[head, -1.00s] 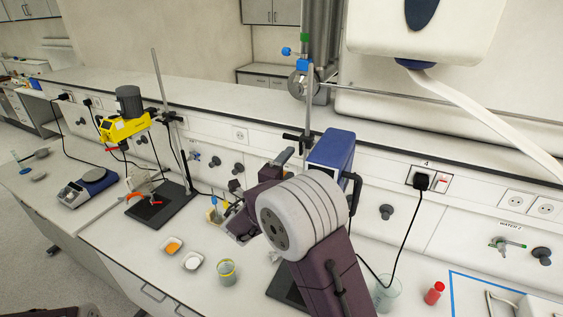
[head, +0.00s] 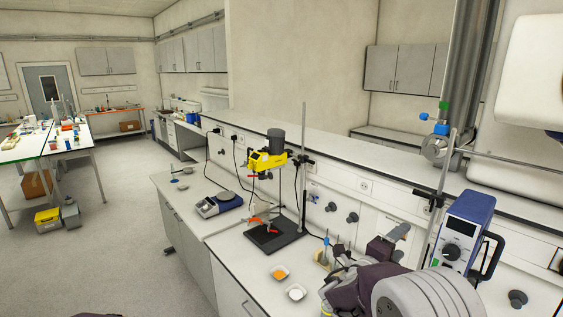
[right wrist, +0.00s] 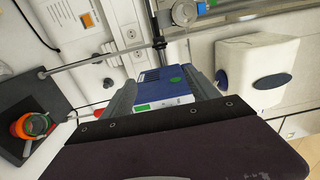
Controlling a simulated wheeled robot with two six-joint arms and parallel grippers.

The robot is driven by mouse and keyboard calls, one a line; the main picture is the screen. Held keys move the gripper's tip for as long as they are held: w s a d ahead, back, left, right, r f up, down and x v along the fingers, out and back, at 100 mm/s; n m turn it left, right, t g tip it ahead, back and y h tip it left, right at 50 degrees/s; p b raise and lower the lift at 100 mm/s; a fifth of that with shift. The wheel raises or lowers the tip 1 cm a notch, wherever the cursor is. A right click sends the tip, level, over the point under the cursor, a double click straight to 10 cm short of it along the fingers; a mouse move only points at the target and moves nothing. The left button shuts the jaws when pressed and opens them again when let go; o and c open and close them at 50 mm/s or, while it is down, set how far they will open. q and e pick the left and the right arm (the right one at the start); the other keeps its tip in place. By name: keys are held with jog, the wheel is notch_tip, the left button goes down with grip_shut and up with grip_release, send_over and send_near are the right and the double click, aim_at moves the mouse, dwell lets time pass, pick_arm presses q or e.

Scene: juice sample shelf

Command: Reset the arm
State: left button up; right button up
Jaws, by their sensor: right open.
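My right arm comes in at the lower right of the head view, over the bench, with its large grey joint in front. My right gripper (head: 396,234) points away from me, just left of the blue instrument box (head: 462,232). In the right wrist view its two grey fingers (right wrist: 162,88) stand wide apart. Nothing is held between them. The blue box (right wrist: 168,78) shows beyond the gap, apart from the fingers as far as I can tell. My left gripper does not show.
A yellow overhead stirrer (head: 268,160) on a stand, a balance (head: 217,205) and two small dishes, one with orange powder (head: 280,272) and one with white (head: 295,292), are on the bench. Open floor (head: 130,250) lies to the left.

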jog(key=s+d+f+m+g+y+b, duration=0.1)
jog(key=s+d+f+m+g+b, duration=0.3)
jog(key=f, duration=0.3)
jog(key=s+d+f+m+g+b, duration=0.1)
jog(key=s+f+m+b, duration=0.25)
jog(key=s+f, duration=0.25)
jog(key=s+d+f+m+g+y+b, duration=0.1)
jog(key=s+d+f+m+g+b, duration=0.25)
jog(key=f, duration=0.35)
jog(key=s+a+f+m+g+y+b, duration=0.2)
jog(key=s+a+f+m+y+b, duration=0.15)
jog(key=s+a+f+m, duration=0.3)
jog(key=s+a+f+m+g+y+b, duration=0.2)
jog(key=s+a+f+m+y, duration=0.3)
jog(key=f+m, duration=0.4)
jog(key=a+f+m+t+y, duration=0.2)
jog(key=a+m, duration=0.6)
jog(key=m, duration=0.9)
jog(key=shift+w+a+f+m+y, duration=0.2)
jog(key=shift+a+f+m+y, duration=0.15)
jog(key=shift+f+y, duration=0.6)
